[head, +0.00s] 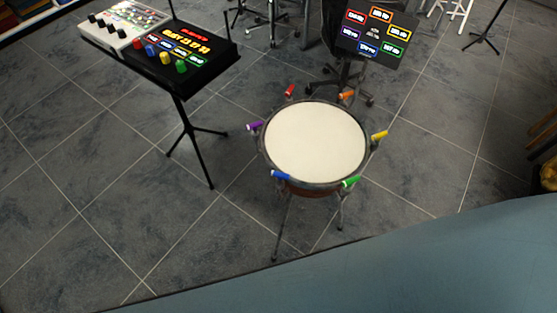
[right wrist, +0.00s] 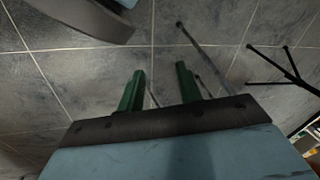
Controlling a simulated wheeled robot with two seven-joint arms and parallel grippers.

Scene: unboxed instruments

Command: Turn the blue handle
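The blue handle (head: 281,175) is a small peg on the near left rim of a drum (head: 316,142) with a white head, in the head view. Other handles around the rim are purple (head: 255,126), red (head: 290,90), orange (head: 346,95), yellow (head: 379,135) and green (head: 351,182). My right gripper (right wrist: 162,85) shows in the right wrist view with two dark green fingers wide apart and nothing between them, above the floor. The blue handle is not visible in that view. Neither gripper shows in the head view.
A stand at the left holds a black box (head: 185,52) with coloured knobs and a white mixer (head: 124,24). A dark panel (head: 375,35) with coloured labels stands behind the drum. Thin stand legs (right wrist: 285,70) show in the right wrist view.

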